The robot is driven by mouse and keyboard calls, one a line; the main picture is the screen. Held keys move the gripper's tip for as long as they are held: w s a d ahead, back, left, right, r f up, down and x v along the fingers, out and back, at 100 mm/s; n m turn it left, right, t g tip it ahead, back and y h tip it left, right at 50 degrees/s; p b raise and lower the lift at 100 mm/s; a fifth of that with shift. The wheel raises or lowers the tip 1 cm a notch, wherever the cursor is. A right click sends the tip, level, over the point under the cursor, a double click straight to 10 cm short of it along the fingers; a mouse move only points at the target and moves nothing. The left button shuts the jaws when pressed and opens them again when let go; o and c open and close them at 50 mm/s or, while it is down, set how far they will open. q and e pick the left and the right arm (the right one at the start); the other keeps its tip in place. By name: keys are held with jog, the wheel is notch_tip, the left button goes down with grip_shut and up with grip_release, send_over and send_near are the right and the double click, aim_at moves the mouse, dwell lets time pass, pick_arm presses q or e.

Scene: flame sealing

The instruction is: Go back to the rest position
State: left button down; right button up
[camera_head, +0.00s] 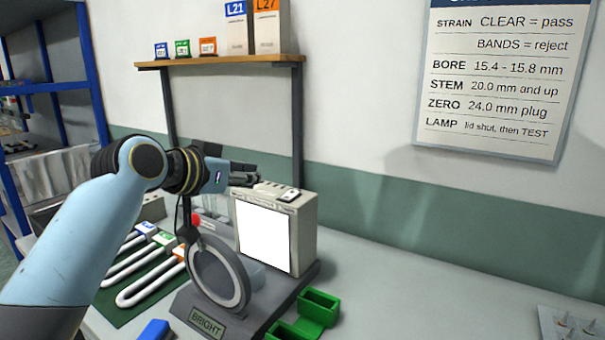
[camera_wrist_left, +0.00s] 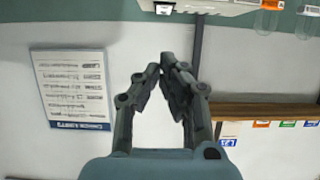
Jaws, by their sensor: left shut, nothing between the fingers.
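My left gripper (camera_head: 245,176) is raised at the left-centre of the head view, beside and just above a grey instrument box (camera_head: 305,222) with a bright white front panel. In the left wrist view its two fingers (camera_wrist_left: 168,68) meet at the tips, shut with nothing between them. The wrist view looks upside down at the wall. The box's lower part is partly hidden behind a round ring (camera_head: 219,272) on a stand marked BRIGHT. My right gripper is not in view.
Bent white tubes (camera_head: 150,288) lie on a green mat at left. A wooden shelf (camera_head: 220,62) is above. The bench at right is mostly clear, with a spiked tray (camera_head: 548,325) at the corner.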

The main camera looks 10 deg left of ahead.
pick_arm(q)
jog(key=s+a+f+n+g+y, duration=0.1)
jog(key=s+a+f+g+y, duration=0.25)
jog(key=s+f, duration=1.05)
jog(key=s+a+f+n+g+y, duration=0.1)
jog(key=s+a+g, duration=0.15)
jog(key=s, duration=0.95)
jog(key=s+a+f+n+g+y, duration=0.1)
jog(key=s+a+f+g+y, duration=0.15)
jog(key=s, duration=0.95)
notch_tip(320, 180, down, 38)
jog(key=s+a+g+b, duration=0.2)
jog(key=s+a+b, duration=0.1)
jog(key=b, duration=0.7)
jog(key=s+f+n+g+h+b, duration=0.1)
jog(key=s+f+b, duration=0.5)
jog(key=s+f, duration=1.1)
notch_tip(320, 180, down, 3)
jog(key=shift+s+a, duration=0.15)
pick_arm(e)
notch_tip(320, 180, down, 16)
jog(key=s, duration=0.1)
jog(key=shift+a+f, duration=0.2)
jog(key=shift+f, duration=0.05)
